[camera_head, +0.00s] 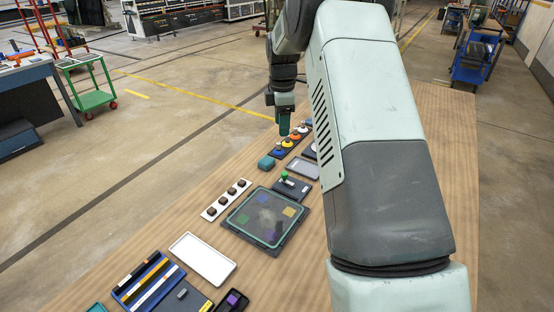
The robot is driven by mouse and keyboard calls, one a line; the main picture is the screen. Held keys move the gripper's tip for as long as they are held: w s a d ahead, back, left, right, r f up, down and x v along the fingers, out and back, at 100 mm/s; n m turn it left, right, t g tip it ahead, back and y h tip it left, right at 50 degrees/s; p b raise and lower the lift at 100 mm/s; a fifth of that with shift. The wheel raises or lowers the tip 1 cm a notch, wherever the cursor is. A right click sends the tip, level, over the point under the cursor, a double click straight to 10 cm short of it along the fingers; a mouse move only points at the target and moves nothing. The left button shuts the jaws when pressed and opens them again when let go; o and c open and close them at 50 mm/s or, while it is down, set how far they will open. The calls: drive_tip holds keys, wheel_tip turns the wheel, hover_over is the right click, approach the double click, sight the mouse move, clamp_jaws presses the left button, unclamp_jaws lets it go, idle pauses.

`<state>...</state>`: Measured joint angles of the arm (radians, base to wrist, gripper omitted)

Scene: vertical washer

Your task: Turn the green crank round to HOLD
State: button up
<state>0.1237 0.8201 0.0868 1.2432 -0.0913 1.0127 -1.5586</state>
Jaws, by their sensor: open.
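A small green knob (284,176), which looks like the handle of the green crank, stands on a dark plate (297,193) near the middle of the wooden table. Any HOLD label on the plate is too small to read. My gripper (284,130) points down at the far part of the table, beyond the crank and well apart from it. It is open. Its fingertips are small and dark green here, and I see nothing held between them.
Near the gripper is a strip of coloured round knobs (286,144). My arm hides much of the table's right side.

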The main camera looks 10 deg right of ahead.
sight(284, 173)
drive_tip(key=f+n, duration=0.1)
drive_tip(key=f, duration=0.5)
drive_tip(key=w+d+f, duration=0.1)
drive_tip(key=f, duration=0.6)
drive_tip(key=w+f+n, duration=0.1)
drive_tip(key=f, duration=0.6)
drive_tip(key=shift+w+d+f+n+g, duration=0.25)
drive_tip(key=shift+d+n+g, duration=0.05)
drive_tip(key=shift+g, duration=0.1)
clamp_jaws()
